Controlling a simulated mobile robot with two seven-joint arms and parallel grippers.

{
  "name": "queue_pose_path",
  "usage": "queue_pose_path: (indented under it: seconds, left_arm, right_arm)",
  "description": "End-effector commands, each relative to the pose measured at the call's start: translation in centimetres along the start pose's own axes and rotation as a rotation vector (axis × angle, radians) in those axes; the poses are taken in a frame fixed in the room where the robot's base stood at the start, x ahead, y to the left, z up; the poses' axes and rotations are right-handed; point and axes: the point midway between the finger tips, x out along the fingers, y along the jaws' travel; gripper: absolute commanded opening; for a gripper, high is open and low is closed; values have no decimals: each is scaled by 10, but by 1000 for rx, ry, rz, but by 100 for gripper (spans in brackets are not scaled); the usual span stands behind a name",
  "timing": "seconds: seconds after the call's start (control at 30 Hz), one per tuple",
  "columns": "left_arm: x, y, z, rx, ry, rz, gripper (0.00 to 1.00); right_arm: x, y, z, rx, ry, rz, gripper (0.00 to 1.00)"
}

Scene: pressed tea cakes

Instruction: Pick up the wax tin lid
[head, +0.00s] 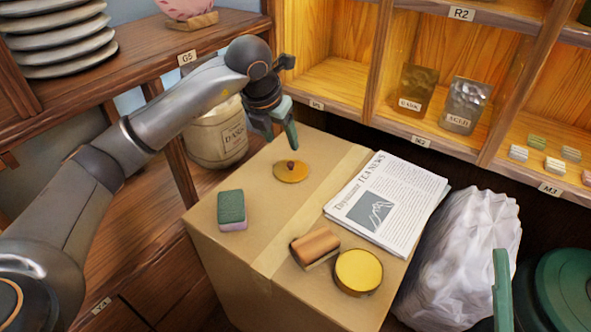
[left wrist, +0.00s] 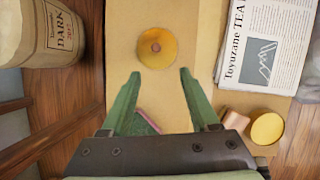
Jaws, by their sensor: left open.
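The wax tin lid, a round gold disc with a small brown knob (head: 303,174), lies flat on the cardboard box (head: 235,262). In the left wrist view the lid (left wrist: 160,57) lies just beyond the fingertips, roughly centred between them. My left gripper (head: 283,143) has green fingers, is open and empty, and hangs above the lid's far side; it also shows in the left wrist view (left wrist: 160,74). A round gold tin (head: 358,272) stands near the box's front right edge.
A green and pink sponge (head: 232,208), a brown block-like brush (head: 315,246) and a newspaper (head: 392,203) lie on the box around the lid. A sack (head: 216,137) stands behind left. Wooden shelves (head: 440,135) rise behind; a white bag (head: 465,255) is at right.

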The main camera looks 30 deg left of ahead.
Motion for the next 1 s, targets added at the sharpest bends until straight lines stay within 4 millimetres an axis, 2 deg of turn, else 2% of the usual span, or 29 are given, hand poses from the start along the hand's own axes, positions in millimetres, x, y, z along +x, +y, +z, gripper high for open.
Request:
queue_pose_path:
  seconds: [0.13,0.3,0.57,0.8,1.0]
  left_arm:
    - [26,0,-2,0,5,1,62]
    - [56,0,-1,1,3,-1,62]
    - [77,1,0,0,3,-1,62]
    - [113,7,4,1,2,-4,62]
    - [123,8,6,2,-1,-2,62]
  right_arm:
    - [-3,-2,-10,-10,56,-5,97]
    - [-8,-5,-4,3,53,-7,97]
    - [-11,-8,0,12,51,-7,97]
    - [-20,-13,10,29,48,-8,97]
    - [-21,-14,11,39,48,-7,97]
